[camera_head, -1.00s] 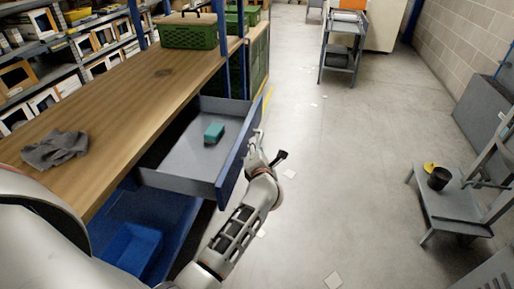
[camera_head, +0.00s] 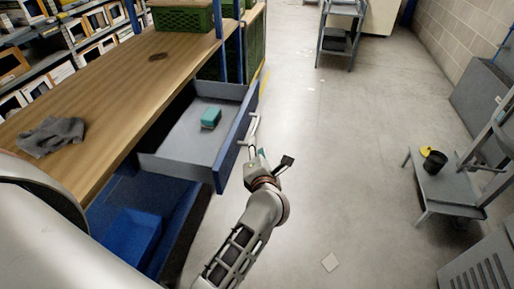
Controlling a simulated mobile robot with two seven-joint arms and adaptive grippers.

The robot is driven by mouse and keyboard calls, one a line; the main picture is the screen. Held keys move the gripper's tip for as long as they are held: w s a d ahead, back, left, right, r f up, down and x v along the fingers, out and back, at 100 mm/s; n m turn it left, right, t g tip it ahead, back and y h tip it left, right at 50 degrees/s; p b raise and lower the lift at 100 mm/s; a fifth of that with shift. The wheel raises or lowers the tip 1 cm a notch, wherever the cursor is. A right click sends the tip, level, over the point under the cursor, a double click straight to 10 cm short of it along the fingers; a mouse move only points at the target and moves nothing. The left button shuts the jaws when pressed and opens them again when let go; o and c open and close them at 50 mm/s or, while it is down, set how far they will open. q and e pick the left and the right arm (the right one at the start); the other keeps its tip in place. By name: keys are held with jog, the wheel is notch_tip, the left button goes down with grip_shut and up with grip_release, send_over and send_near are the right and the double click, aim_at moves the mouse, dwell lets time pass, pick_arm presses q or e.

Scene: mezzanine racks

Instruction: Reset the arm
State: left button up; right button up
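My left gripper (camera_head: 257,156) is just in front of the open drawer's blue front, below the light handle (camera_head: 253,130). Its small fingers look apart, with nothing seen between them. It looks clear of the handle, though the gap is small. My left arm comes up from the bottom middle of the view. The grey drawer (camera_head: 160,165) is pulled out from under the wooden bench and holds a teal block (camera_head: 211,117). My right gripper is not in view.
The wooden bench top (camera_head: 110,95) carries a grey cloth (camera_head: 50,136) and a green crate (camera_head: 181,19). A blue bin (camera_head: 130,238) sits below. A low grey platform (camera_head: 447,193) with a black cup (camera_head: 434,161) stands at right. The floor between is open.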

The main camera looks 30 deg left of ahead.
pick_arm(q)
jog(key=s+r+m+t, duration=0.3)
jog(key=m+t, duration=0.1)
jog(key=m, duration=0.4)
jog(key=s+d+f+m+t+h+p, duration=0.1)
jog(key=s+d+f+m+h, duration=0.55)
jog(key=m, duration=0.75)
jog(key=s+f+m+g+h+p, duration=0.1)
jog(key=s+f+m+g+h, duration=0.3)
jog(key=s+f+m, duration=0.9)
jog(key=s+f+g, duration=0.3)
jog(key=shift+s+d+g, duration=0.35)
jog(key=shift+g, duration=0.05)
